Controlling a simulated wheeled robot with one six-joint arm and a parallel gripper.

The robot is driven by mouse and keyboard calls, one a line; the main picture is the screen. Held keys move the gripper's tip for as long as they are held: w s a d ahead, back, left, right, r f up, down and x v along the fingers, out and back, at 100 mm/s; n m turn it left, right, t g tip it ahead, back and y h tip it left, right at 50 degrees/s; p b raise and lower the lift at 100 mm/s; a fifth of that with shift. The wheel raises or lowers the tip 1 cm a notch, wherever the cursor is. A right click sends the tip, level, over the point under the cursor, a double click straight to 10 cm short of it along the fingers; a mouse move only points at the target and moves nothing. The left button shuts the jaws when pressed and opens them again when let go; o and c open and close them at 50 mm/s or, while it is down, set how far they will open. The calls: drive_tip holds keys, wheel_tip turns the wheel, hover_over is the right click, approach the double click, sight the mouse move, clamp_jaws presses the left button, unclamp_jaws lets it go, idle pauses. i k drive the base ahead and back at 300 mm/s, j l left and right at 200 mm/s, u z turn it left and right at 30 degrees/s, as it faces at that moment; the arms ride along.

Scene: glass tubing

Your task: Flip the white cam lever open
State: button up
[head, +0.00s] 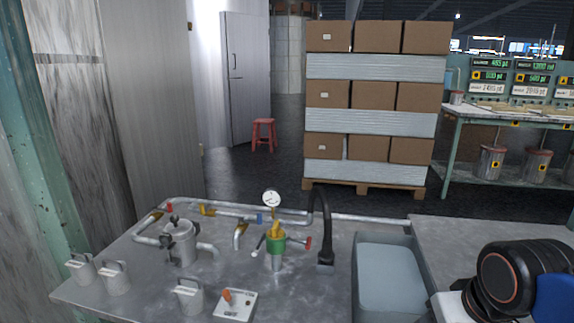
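A small lever with a white end (255,252) sticks out to the lower left of a green-banded metal fitting (275,246) on the metal bench. It is the only white lever-like part I can make out, and it is too small to tell whether it is open or shut. The fitting has a yellow part on top and a red handle (308,242) on its right. A round gauge (271,198) stands just behind it. My gripper is not in view; only a black and blue part of my arm shows at the lower right.
Pipes and a lidded metal pot (180,243) lie left of the fitting. A black faucet (322,225) and a sink (384,237) are on the right. Bare bench (120,255) shows at left.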

sight(257, 249)
drive_tip(key=i+j+u, duration=0.1)
drive_tip(key=j+u, duration=0.3)
drive_tip(key=i+j+u, duration=0.1)
drive_tip(key=j+u, duration=0.25)
